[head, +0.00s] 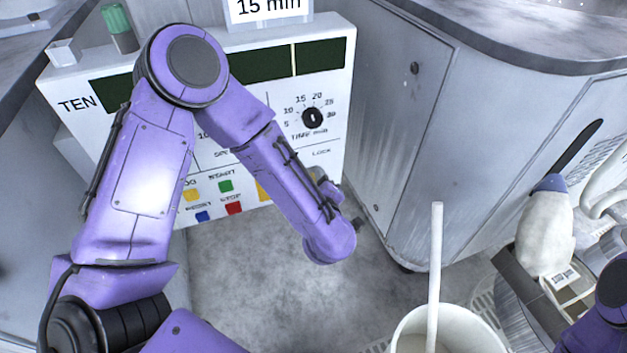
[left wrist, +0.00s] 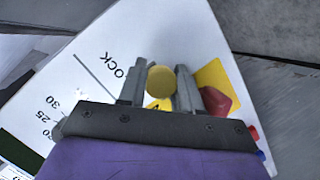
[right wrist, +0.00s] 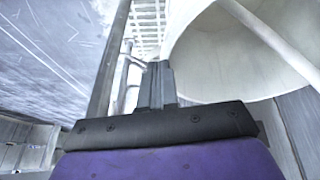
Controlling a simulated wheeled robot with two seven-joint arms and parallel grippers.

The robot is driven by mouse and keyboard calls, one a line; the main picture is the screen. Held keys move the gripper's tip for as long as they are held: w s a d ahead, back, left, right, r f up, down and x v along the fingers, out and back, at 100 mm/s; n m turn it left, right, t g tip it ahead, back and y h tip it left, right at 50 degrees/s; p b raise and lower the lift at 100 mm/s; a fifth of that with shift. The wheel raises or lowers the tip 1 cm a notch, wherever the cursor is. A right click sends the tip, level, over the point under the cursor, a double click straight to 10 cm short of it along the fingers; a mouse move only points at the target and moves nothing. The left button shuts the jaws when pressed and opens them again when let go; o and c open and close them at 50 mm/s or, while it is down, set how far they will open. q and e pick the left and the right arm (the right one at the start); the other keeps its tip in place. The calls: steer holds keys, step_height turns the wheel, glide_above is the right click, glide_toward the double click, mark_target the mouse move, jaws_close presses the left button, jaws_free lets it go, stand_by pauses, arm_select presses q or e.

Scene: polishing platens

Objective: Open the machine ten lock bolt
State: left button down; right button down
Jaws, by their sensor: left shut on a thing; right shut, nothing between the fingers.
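The panel of machine ten (head: 75,103) stands at the left in the head view, with the word TEN, a time dial and a LOCK label (head: 321,153). My left arm crosses in front of it. My left gripper (left wrist: 160,78) is at the panel beside the LOCK label, its two fingers shut on a round yellow knob (left wrist: 161,83), which appears to be the lock bolt. My left forearm hides the knob in the head view. My right gripper (right wrist: 157,84) is shut and empty, beside a pale bucket in the right wrist view.
A red mushroom button (left wrist: 216,100) on a yellow plate (left wrist: 212,74) sits close to the left fingers. The bucket (head: 405,328) holds a white rod (head: 435,260). A white bottle with a blue cap (head: 550,183) stands at the right. A grey cabinet (head: 385,110) flanks the panel.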

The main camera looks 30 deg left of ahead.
arm_select(q)
steer(key=shift+w+d+r, duration=0.1)
steer(key=shift+w+d, duration=1.25)
steer(key=shift+w, duration=0.1)
steer(key=c, duration=1.1)
jaws_free()
steer(key=o, duration=0.3)
steer(key=shift+w+d, duration=0.1)
steer(key=p, duration=0.2)
glide_toward(327, 165)
steer(key=v, duration=0.5)
steer(key=shift+d, duration=0.25)
